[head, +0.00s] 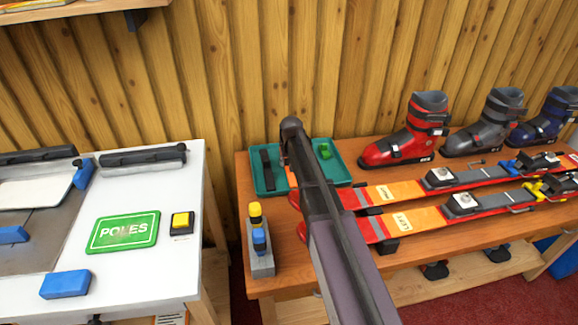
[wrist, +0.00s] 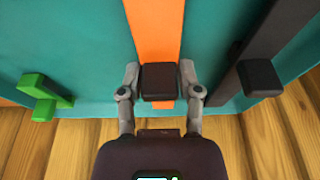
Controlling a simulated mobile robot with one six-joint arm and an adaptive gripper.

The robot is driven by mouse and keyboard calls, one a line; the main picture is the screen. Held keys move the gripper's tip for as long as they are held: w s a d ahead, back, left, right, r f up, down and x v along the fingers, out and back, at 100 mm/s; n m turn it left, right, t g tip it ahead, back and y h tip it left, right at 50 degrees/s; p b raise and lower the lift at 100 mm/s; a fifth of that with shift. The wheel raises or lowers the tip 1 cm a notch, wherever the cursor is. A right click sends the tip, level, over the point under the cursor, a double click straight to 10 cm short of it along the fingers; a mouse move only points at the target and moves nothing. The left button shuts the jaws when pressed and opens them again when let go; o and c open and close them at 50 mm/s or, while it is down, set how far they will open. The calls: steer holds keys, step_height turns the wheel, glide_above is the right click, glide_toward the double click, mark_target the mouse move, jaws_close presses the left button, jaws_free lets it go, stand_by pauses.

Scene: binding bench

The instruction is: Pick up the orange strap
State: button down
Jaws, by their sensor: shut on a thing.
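The orange strap (wrist: 155,32) runs up the middle of the wrist view over the teal tray, with a dark buckle block at its near end. My gripper (wrist: 159,84) has one finger on each side of that block and is shut on it. Whether the strap still rests on the tray floor cannot be told. In the head view only a sliver of the orange strap (head: 291,178) shows beside my arm, which hides the rest and my fingers. The teal tray (head: 345,172) sits at the left end of the wooden bench.
Skis (head: 405,190) and boots (head: 405,142) stand right of the tray. A grey block with yellow and blue pieces (head: 259,250) stands in front. A white table is at left.

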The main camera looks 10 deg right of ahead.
steer(key=shift+r, duration=0.15)
step_height(320, 180, up, 10)
steer(key=p, duration=1)
stand_by(0.9)
step_height(320, 180, up, 25)
steer(key=p, duration=2.5)
steer(key=shift+r+p, duration=0.15)
steer(key=shift+p, duration=0.2)
steer(key=shift+a, duration=0.15)
